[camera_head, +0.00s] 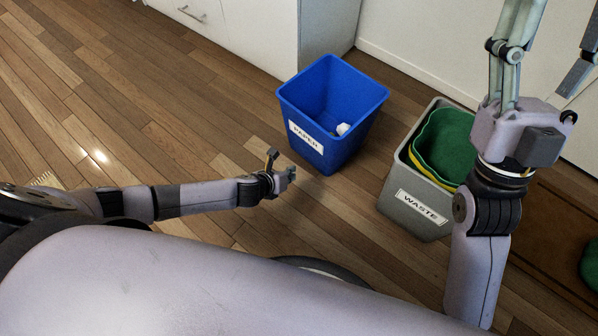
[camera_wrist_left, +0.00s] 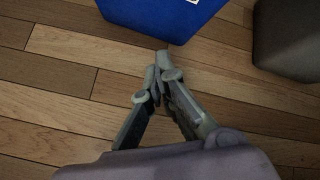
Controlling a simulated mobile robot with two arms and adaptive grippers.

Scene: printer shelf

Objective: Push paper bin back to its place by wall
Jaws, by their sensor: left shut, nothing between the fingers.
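The blue paper bin (camera_head: 318,155), with a white "PAPER" label, stands upright on the wood floor near the white cabinet's corner. A small white crumpled item lies inside it. My left gripper (camera_head: 288,174) is low in front of the bin, at its lower left side. In the left wrist view, the shut, empty fingertips (camera_wrist_left: 160,62) point at the lower part of the blue bin (camera_wrist_left: 165,18); a small gap seems to show, but touch is hard to judge. My right gripper (camera_head: 535,60) is raised at the right, its fingertips cut off by the frame.
A grey waste bin (camera_head: 412,212) holding a green and yellow bag (camera_head: 445,143) stands right of the paper bin. The white cabinet (camera_head: 270,35) is behind left, and the white wall (camera_head: 420,40) behind right. A brown mat (camera_head: 555,225) lies at the right.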

